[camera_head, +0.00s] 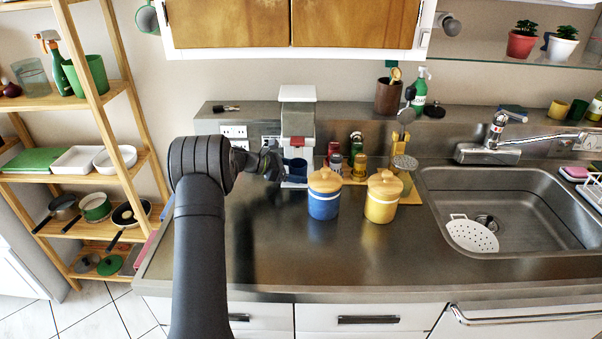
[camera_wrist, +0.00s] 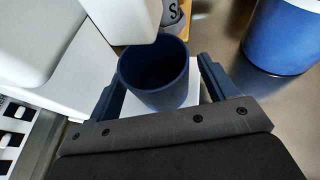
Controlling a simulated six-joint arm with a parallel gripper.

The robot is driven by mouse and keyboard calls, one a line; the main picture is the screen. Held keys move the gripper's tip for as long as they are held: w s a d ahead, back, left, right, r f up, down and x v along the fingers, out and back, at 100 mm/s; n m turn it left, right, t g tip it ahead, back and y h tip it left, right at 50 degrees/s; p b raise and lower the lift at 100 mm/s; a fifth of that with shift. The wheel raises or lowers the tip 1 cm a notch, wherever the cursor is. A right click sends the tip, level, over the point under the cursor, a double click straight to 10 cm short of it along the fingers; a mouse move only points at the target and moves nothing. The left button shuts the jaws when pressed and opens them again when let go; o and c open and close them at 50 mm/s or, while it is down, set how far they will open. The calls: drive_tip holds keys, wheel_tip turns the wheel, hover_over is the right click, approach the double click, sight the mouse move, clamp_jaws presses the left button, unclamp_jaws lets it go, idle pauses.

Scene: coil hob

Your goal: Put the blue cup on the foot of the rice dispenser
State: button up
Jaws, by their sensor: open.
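The dark blue cup (camera_wrist: 153,88) stands upright, empty inside, between the two fingers of my open gripper (camera_wrist: 160,70) in the wrist view. Both fingers look apart from its wall. The white foot (camera_wrist: 192,80) of the rice dispenser shows under and beside the cup, and the cup appears to rest on it. In the head view the rice dispenser (camera_head: 298,118) stands against the back ledge, with the cup (camera_head: 297,167) low at its front. My gripper (camera_head: 270,162) reaches in from the left beside the cup, its fingers partly hidden by the wrist.
A blue canister (camera_head: 323,201) with a tan lid stands just right of the dispenser, beside a yellow canister (camera_head: 382,202). Spice jars (camera_head: 357,160) stand behind them. The sink (camera_head: 515,205) is at the right. The front counter is clear.

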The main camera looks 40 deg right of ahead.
drive_tip(key=v, duration=1.5)
drive_tip(key=shift+a+r, duration=0.1)
drive_tip(key=shift+a, duration=0.05)
drive_tip(key=x, duration=1.6)
drive_tip(key=shift+s+d+f, duration=0.25)
drive_tip(key=shift+d+f, duration=0.05)
drive_tip(key=shift+d, duration=0.25)
drive_tip(key=shift+r, duration=0.1)
drive_tip(key=shift+w+a, duration=0.1)
